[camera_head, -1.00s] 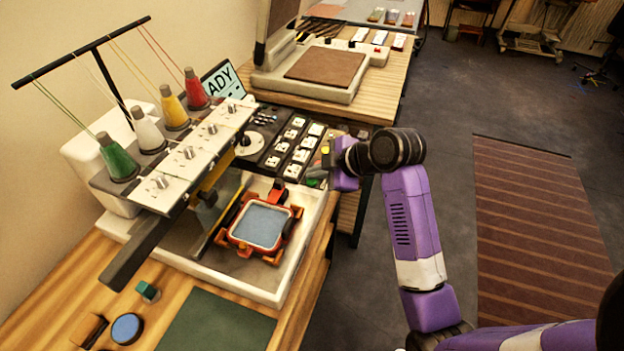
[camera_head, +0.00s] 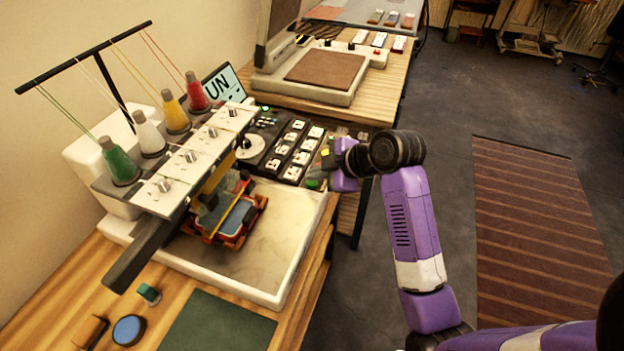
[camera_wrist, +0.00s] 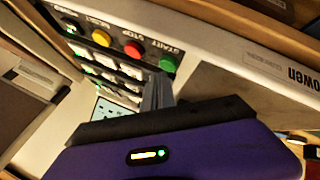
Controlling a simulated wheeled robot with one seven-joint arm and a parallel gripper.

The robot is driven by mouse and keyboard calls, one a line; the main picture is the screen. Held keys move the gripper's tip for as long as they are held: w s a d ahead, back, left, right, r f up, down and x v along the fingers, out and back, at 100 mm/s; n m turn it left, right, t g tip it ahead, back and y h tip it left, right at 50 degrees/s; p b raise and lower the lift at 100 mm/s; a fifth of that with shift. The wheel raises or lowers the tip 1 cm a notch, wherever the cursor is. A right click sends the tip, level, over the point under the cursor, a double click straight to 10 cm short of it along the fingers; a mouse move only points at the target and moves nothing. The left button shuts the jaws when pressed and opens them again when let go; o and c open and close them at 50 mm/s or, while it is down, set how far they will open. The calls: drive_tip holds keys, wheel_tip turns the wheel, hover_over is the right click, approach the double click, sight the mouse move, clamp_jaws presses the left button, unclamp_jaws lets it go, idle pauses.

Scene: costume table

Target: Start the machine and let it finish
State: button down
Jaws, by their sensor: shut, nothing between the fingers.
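The embroidery machine (camera_head: 255,270) stands on the wooden table. Its screen (camera_head: 222,86) shows "UN", the rest of the word being hidden. The orange hoop with blue cloth (camera_head: 234,216) sits under the needle heads (camera_head: 190,155). My gripper (camera_head: 322,172) is shut and empty at the right end of the control panel (camera_head: 290,148). In the wrist view, my gripper's fingertips (camera_wrist: 158,88) are by the green START button (camera_wrist: 167,64); I cannot tell whether they touch it. The red STOP button (camera_wrist: 133,50) and a yellow button (camera_wrist: 101,38) are beside it.
Thread cones (camera_head: 118,160) stand on top of the machine. A green mat (camera_head: 220,325), a blue round item (camera_head: 128,329) and a small teal block (camera_head: 149,293) lie in front. A heat press (camera_head: 310,85) stands behind.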

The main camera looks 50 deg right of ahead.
sight(315, 184)
drive_tip(key=shift+r, duration=0.45)
wheel_tip(315, 184, up, 5)
drive_tip(key=p, duration=0.4)
drive_tip(key=shift+p, duration=0.4)
